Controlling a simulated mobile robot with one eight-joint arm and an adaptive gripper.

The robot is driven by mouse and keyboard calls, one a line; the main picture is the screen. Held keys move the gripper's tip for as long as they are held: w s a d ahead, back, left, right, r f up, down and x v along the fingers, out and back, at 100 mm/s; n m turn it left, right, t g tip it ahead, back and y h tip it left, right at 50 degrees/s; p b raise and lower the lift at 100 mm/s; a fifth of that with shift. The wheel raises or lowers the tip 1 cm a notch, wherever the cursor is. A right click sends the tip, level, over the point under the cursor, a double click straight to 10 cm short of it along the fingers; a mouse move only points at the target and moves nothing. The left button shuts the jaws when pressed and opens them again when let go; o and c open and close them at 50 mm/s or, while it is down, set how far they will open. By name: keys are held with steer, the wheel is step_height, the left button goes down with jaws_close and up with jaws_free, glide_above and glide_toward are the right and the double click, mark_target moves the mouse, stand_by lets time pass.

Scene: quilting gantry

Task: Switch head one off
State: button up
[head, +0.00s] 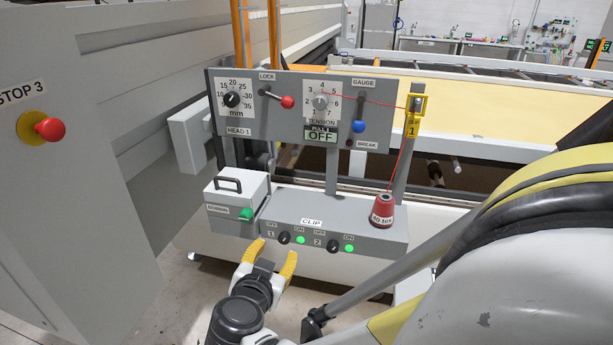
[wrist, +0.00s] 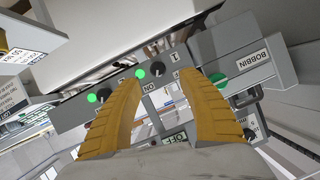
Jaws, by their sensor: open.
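The grey clip box (head: 350,225) carries two small black knobs, labelled 1 and 2, each with OFF and ON labels. Knob 1 (head: 284,238) has a lit green lamp (head: 300,240) at its right. Knob 2 (head: 333,246) also has a lit green lamp (head: 349,248).
A bobbin case with a green knob (head: 246,214) stands left of the clip box. A red thread cone (head: 382,211) sits on its right end. Above is a panel (head: 265,122) with dials and levers. A red stop button (head: 49,129) is on the left cabinet.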

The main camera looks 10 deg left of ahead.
mark_target(283, 240)
steer(key=b+x, duration=0.1)
steer(key=x, duration=0.6)
steer(key=shift+w+d, duration=0.15)
steer(key=shift+d, duration=0.05)
steer(key=shift+c, duration=0.2)
jaws_close()
